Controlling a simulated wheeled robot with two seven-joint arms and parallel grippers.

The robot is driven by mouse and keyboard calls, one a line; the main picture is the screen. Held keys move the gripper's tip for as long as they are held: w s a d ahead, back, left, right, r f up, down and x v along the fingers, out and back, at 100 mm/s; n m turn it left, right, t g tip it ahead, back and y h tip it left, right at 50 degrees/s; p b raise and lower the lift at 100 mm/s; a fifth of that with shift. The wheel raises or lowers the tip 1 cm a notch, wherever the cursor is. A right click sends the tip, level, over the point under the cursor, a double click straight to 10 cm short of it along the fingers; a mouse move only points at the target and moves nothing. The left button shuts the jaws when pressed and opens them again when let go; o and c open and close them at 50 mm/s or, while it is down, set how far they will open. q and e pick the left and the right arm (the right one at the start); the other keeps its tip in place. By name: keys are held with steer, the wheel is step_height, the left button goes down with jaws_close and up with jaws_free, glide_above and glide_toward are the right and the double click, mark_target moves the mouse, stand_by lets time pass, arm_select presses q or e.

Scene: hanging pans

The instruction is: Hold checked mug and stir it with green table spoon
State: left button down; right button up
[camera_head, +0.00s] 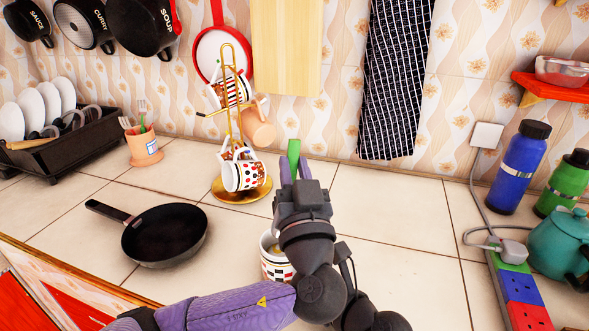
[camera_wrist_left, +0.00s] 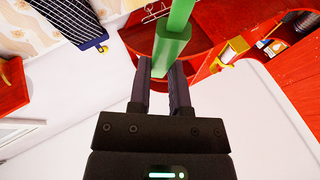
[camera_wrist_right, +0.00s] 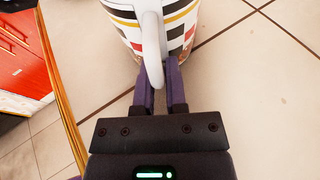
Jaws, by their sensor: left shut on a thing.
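The checked mug (camera_head: 276,268) stands on the tiled counter in the head view, partly hidden behind my left arm. In the right wrist view the mug (camera_wrist_right: 185,12) is close up, its white handle (camera_wrist_right: 153,45) between the fingers of my right gripper (camera_wrist_right: 161,75). My left gripper (camera_head: 294,172) is shut on the green table spoon (camera_head: 293,152). The spoon's green handle (camera_wrist_left: 175,40) sticks out past the fingers in the left wrist view. The spoon's lower end is hidden.
A black frying pan (camera_head: 165,237) lies left of the mug. A brass mug stand (camera_head: 241,190) with hanging mugs stands behind. Bottles (camera_head: 519,168), a teal teapot (camera_head: 560,245) and a power strip (camera_head: 524,300) are at the right.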

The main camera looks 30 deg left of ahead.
steer(key=o, duration=0.5)
steer(key=v, duration=1.2)
